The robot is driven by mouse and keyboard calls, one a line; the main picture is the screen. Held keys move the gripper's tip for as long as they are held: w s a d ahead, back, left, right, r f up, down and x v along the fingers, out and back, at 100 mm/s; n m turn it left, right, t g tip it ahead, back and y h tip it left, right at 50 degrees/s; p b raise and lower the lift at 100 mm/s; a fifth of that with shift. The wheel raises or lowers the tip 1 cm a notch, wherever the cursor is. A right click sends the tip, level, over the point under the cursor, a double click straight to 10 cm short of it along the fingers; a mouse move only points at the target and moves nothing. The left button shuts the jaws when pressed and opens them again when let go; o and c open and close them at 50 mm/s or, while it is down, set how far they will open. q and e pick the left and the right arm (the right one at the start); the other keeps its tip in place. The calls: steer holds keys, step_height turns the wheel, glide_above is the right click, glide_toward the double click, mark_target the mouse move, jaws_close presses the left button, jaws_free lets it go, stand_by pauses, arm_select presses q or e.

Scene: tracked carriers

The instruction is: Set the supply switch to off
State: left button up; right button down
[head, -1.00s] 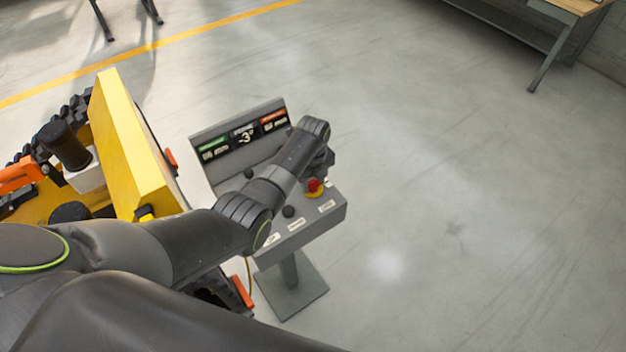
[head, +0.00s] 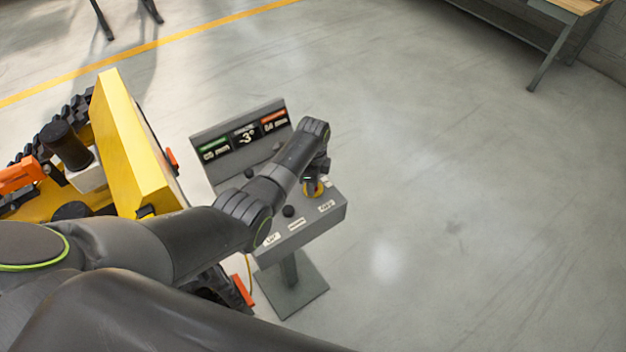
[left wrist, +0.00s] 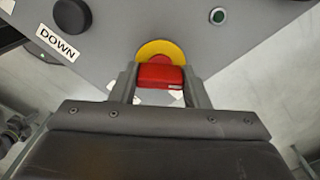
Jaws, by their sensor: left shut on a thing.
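The supply switch is a red handle (left wrist: 160,76) on a round yellow plate (left wrist: 158,47). It sits on the grey sloping panel of a control console (head: 300,238). My left gripper (left wrist: 160,88) is shut on the red handle, one finger on each side, in the left wrist view. In the head view my left arm reaches across the console and the left gripper (head: 316,182) is over the yellow plate, with the red handle mostly hidden. The switch's position marks cannot be read. My right gripper is not in view.
The console has a display (head: 244,136), a black knob (left wrist: 72,14) near a DOWN label (left wrist: 56,42), and a green button (left wrist: 218,16). A yellow tracked carrier (head: 135,150) stands close on the left. The floor to the right is clear.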

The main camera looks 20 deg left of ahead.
arm_select(q)
steer(key=n, duration=0.5)
steer(key=shift+r+n, duration=0.1)
steer(key=shift+n, duration=2)
steer(key=shift+w, duration=0.1)
steer(key=o, duration=1)
